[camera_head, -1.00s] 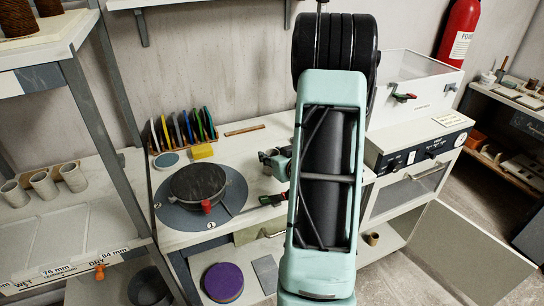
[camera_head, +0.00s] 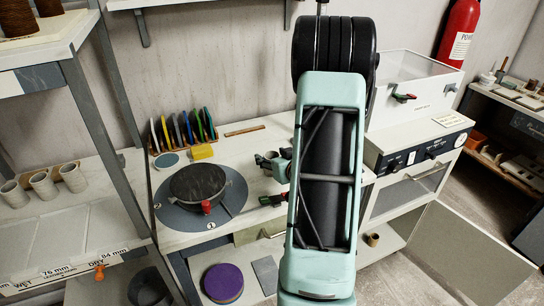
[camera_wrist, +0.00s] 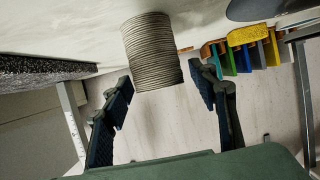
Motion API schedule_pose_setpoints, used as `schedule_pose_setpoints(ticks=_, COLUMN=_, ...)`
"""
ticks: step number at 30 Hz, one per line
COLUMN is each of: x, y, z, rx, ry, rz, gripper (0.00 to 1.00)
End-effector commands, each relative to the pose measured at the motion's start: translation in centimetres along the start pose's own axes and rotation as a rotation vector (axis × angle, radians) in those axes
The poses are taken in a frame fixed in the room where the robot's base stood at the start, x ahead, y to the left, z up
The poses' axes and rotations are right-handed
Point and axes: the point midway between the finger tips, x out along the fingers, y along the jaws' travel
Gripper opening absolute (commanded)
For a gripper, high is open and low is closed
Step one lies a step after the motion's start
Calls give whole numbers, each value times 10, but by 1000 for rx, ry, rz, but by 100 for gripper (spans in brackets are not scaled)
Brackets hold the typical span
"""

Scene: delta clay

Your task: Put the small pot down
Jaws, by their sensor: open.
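The small pot (camera_wrist: 152,48) is a grey, finely ribbed cylinder. In the wrist view, which is upside down, it appears to stand upright on the pale worktop (camera_wrist: 115,20). My gripper (camera_wrist: 160,80) is open, with one dark finger on each side of the pot's rim end. Gaps show between the fingers and the pot. In the head view my gripper (camera_head: 277,172) is over the worktop right of the round grey plate, partly hidden by my arm.
A rack of coloured tools (camera_head: 183,128) and a yellow sponge (camera_head: 202,151) stand behind. A shelf with several clay cups (camera_head: 43,183) is at left. A white kiln-like cabinet (camera_head: 415,145) is at right.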

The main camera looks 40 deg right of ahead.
Motion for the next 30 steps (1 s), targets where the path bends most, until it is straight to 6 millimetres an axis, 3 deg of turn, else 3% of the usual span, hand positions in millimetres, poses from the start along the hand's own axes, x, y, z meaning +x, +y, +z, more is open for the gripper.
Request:
schedule_pose_setpoints(ticks=12, x=-80, y=1, z=-2, rx=0, ry=2, rz=3, gripper=54)
schedule_pose_setpoints(ticks=18, x=-110, y=1, z=-2, rx=1, ry=0, rz=2, gripper=54)
schedule_pose_setpoints(ticks=30, x=-121, y=0, z=-1, rx=1, ry=0, rz=0, gripper=54)
